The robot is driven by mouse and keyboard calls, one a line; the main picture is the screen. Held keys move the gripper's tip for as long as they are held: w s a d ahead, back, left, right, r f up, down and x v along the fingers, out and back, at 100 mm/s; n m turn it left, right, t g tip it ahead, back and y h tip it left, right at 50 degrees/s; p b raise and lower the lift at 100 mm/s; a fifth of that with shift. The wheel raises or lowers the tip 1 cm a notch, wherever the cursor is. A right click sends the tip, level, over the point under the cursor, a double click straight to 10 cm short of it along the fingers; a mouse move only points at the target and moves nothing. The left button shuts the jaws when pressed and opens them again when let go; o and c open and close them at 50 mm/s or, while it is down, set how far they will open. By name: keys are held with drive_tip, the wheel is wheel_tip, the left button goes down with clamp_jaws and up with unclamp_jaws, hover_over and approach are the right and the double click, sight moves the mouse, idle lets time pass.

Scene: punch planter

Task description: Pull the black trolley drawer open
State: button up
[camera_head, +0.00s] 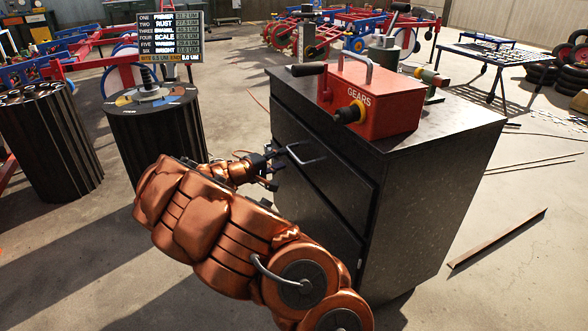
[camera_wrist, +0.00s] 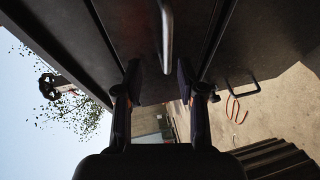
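The black trolley (camera_head: 420,190) stands right of my arm, its upper drawer front (camera_head: 325,160) looking flush with the body. A metal bar handle (camera_head: 308,157) sticks out from that drawer. My gripper (camera_head: 268,169) is just left of the handle, in front of the drawer. In the wrist view my gripper (camera_wrist: 159,72) is open, with its two dark fingers apart. The handle (camera_wrist: 167,35) appears between and beyond the fingertips there, with a gap to each side. I cannot tell how deep it lies between them. My arm hides part of the lower front.
A red gear box (camera_head: 372,100) sits on the trolley top. A dark round stand (camera_head: 155,130) with a coloured dial is close to my arm's left. A second handle (camera_wrist: 243,88) shows at right in the wrist view. Open floor lies at right, with a metal bar (camera_head: 497,239).

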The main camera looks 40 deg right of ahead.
sight(293, 156)
drive_tip(key=shift+w+d+f+b, duration=0.2)
drive_tip(key=shift+d+f+b, duration=0.2)
drive_tip(key=shift+d, duration=0.85)
drive_tip(key=shift+w+d+f+b, duration=0.25)
drive_tip(key=shift+d+f, duration=0.2)
drive_tip(key=shift+d, duration=0.85)
drive_tip(key=shift+w+d+f+b, duration=0.15)
drive_tip(key=shift+d+f+b, duration=0.25)
drive_tip(key=shift+d, duration=0.85)
clamp_jaws()
